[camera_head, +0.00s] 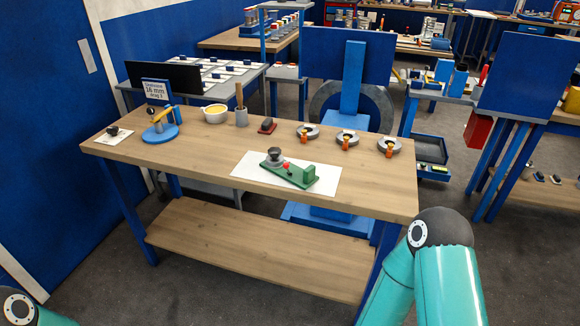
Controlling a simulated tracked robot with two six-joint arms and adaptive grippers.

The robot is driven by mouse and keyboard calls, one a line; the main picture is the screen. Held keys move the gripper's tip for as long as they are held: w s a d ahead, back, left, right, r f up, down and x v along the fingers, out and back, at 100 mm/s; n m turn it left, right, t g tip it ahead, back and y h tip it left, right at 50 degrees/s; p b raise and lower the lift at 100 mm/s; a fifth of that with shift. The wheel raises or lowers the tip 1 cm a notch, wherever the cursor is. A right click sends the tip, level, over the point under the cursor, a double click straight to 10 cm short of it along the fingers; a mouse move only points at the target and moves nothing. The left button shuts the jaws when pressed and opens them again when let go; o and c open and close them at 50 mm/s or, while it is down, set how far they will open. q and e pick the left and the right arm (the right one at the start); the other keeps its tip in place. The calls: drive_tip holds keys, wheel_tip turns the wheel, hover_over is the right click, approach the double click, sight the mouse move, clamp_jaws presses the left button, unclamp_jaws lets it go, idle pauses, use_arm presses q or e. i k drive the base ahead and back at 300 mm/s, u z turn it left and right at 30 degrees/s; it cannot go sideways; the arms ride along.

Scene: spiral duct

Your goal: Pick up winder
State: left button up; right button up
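No object is labelled as the winder, so I cannot tell for certain which it is. A green device (289,174) with a dark round knob and a small red part lies on a white sheet (246,167) at the bench's front middle. A blue round base (160,134) carrying a yellow arm stands at the bench's left. Neither of my grippers is in view. A teal part of my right arm shows at the lower right, in front of the bench's right end. A small part of my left arm shows at the lower left corner.
The wooden bench (205,152) also holds a sign (157,91), a yellow-filled bowl (215,113), a grey pot (241,117), a dark red block (267,125) and three grey rings with orange tags (347,138). A blue stand (353,85) rises behind. The lower shelf (255,246) is empty.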

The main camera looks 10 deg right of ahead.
sight(303, 179)
drive_tip(key=i, duration=0.85)
